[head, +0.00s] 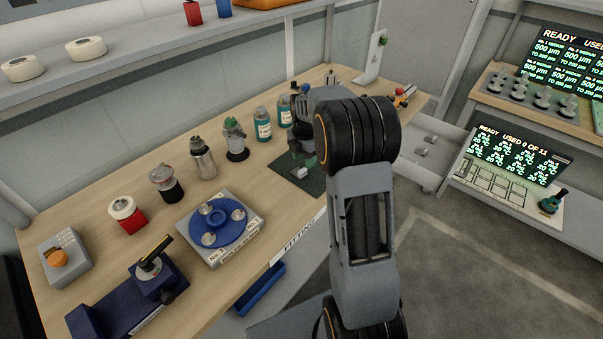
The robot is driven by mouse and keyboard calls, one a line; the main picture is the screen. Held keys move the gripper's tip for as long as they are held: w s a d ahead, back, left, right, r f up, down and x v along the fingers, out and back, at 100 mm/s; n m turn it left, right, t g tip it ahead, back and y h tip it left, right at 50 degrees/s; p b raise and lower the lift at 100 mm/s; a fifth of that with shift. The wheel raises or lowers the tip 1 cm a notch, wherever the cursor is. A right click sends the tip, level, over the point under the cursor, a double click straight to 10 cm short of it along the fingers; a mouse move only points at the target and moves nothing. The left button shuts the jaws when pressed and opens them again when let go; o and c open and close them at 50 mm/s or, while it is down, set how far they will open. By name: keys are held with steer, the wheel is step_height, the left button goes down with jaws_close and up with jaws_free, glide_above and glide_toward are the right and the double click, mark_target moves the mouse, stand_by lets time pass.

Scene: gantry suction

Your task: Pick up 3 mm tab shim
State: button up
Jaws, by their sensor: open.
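My gripper (302,156) points down over a dark green mat (312,187) on the wooden bench, partly hidden behind my own arm. Its jaws are open, but the fingertips are small and dark here. A small light grey piece (300,173) lies on the mat just below the gripper; I cannot tell whether they touch. Small grey pieces (421,151) also lie on a pale surface to the right of my arm. I cannot make out which piece, if any, is the 3 mm tab shim, as no thickness marking is readable.
Teal bottles (262,124), a green-topped container (235,140) and a steel bottle (203,158) stand left of the mat. A blue round fixture (221,220) sits at the front. A shelf (130,66) runs above. Display panels (515,153) stand at right. The floor (470,265) is clear.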

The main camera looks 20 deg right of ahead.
mark_target(304, 170)
steer(key=shift+a+f+p, duration=0.1)
steer(key=shift+f+p, duration=0.25)
steer(key=shift+f, duration=2.35)
steer(key=shift+c, duration=0.4)
jaws_close()
